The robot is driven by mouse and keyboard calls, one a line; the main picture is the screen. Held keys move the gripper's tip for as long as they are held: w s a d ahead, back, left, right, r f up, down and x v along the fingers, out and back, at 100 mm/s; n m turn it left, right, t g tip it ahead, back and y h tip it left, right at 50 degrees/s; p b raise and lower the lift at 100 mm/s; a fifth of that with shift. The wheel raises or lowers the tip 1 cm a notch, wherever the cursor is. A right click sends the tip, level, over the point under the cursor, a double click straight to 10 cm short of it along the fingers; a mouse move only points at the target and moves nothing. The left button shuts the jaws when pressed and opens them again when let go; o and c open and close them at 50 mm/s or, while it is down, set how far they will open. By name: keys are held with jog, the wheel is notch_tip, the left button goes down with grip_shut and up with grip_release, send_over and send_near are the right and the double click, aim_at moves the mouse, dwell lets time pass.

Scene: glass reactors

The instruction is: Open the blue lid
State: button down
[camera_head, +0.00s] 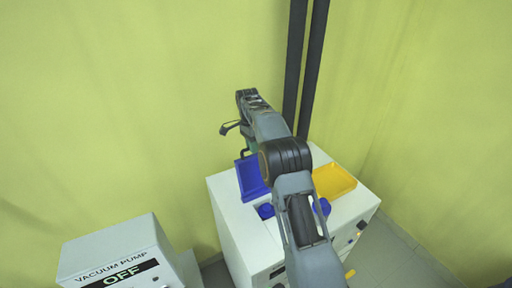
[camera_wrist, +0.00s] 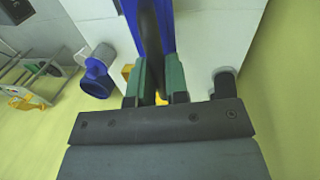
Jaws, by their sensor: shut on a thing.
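The blue lid (camera_head: 251,178) is tilted up steeply at the back left of the white cabinet's top in the head view. In the wrist view the blue lid (camera_wrist: 134,22) is seen nearly edge-on, running from the top of the picture toward the fingers. In the head view my arm hides most of the gripper and part of the cabinet top.
The white cabinet (camera_head: 235,222) also bears a yellow tray-like part (camera_head: 335,181) and blue round pieces, one left (camera_head: 265,211) and one right (camera_head: 322,206). A vacuum pump (camera_head: 118,252) reading OFF stands at lower left. Dark vertical posts (camera_head: 302,70) rise behind the cabinet.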

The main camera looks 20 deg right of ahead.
jog(key=shift+s+a+f, duration=0.1)
jog(key=shift+a+f, duration=0.05)
jog(key=shift+f, duration=0.35)
jog(key=c, duration=1.3)
grip_release()
jog(key=shift+w+a, duration=0.1)
jog(key=shift+w, duration=0.1)
jog(key=shift+o, duration=0.9)
jog(key=shift+r, duration=0.1)
jog(key=shift+s+d+r, duration=0.1)
jog(key=shift+d, duration=0.1)
jog(key=shift+a+r, duration=0.1)
jog(key=shift+r, duration=0.2)
jog(key=v, duration=0.6)
jog(key=shift+r, duration=0.4)
